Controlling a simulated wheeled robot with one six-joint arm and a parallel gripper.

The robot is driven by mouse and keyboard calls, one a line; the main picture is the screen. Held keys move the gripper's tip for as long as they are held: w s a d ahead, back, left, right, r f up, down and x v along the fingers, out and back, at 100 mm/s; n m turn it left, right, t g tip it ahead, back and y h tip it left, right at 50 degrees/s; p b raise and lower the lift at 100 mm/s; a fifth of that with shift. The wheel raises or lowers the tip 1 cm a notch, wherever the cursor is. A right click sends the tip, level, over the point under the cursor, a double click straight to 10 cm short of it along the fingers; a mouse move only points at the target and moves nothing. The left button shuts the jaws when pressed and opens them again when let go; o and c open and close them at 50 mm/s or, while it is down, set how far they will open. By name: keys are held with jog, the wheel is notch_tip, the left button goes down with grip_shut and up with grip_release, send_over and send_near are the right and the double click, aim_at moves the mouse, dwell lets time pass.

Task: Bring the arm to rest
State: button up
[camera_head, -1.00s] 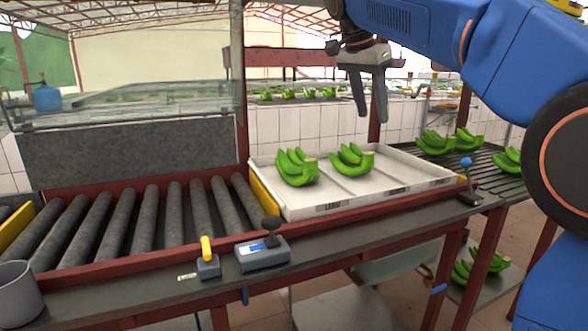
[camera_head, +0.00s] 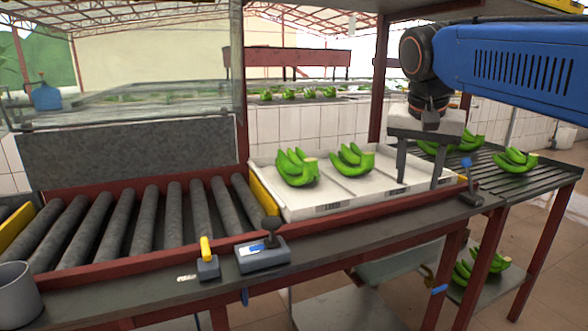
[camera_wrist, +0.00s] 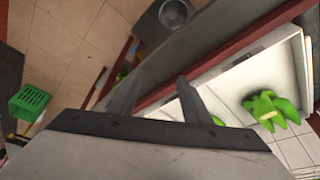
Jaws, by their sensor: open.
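My gripper (camera_head: 420,172) hangs at the right end of the white tray (camera_head: 372,200) in the head view, fingers pointing down. Its two fingers are apart with nothing between them. In the wrist view my gripper (camera_wrist: 155,92) also shows spread and empty. My blue arm reaches in from the right. Two green banana bunches, one at the left (camera_head: 296,167) and one in the middle (camera_head: 351,159), lie in the tray. One bunch also shows in the wrist view (camera_wrist: 270,110).
A slatted rack (camera_head: 510,182) with several banana bunches stands at the right. Rollers (camera_head: 150,225) lie left of the tray. A blue-knobbed lever (camera_head: 470,185) stands close to my gripper. A joystick box (camera_head: 262,252) and a grey cup (camera_head: 18,295) are on the front ledge.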

jog(key=s+d+f+n+y, duration=0.1)
jog(key=s+f+n, duration=0.2)
jog(key=s+f, duration=0.7)
jog(key=s+d+f+n+t, duration=0.1)
jog(key=s+d+f+n, duration=0.1)
jog(key=s+f, duration=0.7)
notch_tip(320, 180, down, 6)
jog(key=shift+s+f+n+y, duration=0.25)
jog(key=shift+s+n+y, duration=0.15)
jog(key=shift+n, duration=0.1)
